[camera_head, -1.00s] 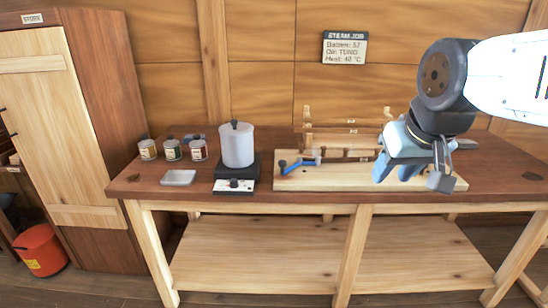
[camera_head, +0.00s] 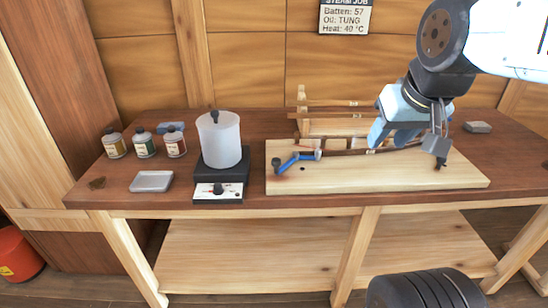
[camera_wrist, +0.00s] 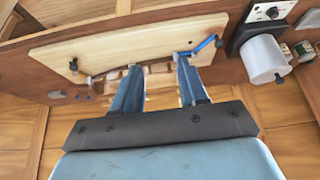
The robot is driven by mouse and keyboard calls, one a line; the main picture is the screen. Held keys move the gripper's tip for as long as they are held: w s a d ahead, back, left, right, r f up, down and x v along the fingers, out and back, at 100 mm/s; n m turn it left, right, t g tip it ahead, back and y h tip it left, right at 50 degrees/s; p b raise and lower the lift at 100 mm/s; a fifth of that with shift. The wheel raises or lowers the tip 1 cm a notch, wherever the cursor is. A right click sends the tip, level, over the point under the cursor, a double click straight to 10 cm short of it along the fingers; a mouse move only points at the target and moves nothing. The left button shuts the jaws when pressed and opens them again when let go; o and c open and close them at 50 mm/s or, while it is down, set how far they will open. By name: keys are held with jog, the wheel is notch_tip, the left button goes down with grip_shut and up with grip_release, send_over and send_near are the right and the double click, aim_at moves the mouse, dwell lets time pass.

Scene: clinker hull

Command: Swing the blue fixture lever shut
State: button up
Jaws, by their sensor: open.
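The blue lever (camera_head: 297,160) has a dark knob at its left end and lies at the left end of the pale fixture board (camera_head: 400,182). In the wrist view the lever (camera_wrist: 204,45) shows right of the finger tips, near the end of the board (camera_wrist: 110,42). A dark curved strip (camera_head: 345,152) runs along the board from beside the lever. My gripper (camera_head: 391,138) is open and empty, right of the lever and over the rear part of the board. The wrist view shows its fingers (camera_wrist: 158,68) spread, with none touching the lever.
A white pot (camera_head: 219,140) stands on a black heater (camera_head: 221,178) left of the board. Small bottles (camera_head: 144,143) and a grey tray (camera_head: 151,181) are farther left. Wooden racks (camera_head: 335,127) rise behind the board. A grey block (camera_head: 477,127) lies at the back right.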

jog(key=shift+o, duration=0.4)
jog(key=shift+o, duration=0.8)
jog(key=shift+w, duration=0.15)
jog(key=shift+o, duration=0.4)
jog(key=w+a+n+g, duration=0.1)
jog(key=w+a+n, duration=0.1)
jog(key=w, duration=0.4)
jog(key=shift+n, duration=0.8)
jog(key=n+g, duration=0.2)
jog(key=n, duration=1)
send_near(277, 160)
jog(key=x, duration=1.1)
jog(key=shift+w+f, duration=0.1)
jog(key=shift+f, duration=0.15)
jog(key=shift+h, duration=0.3)
grip_shut()
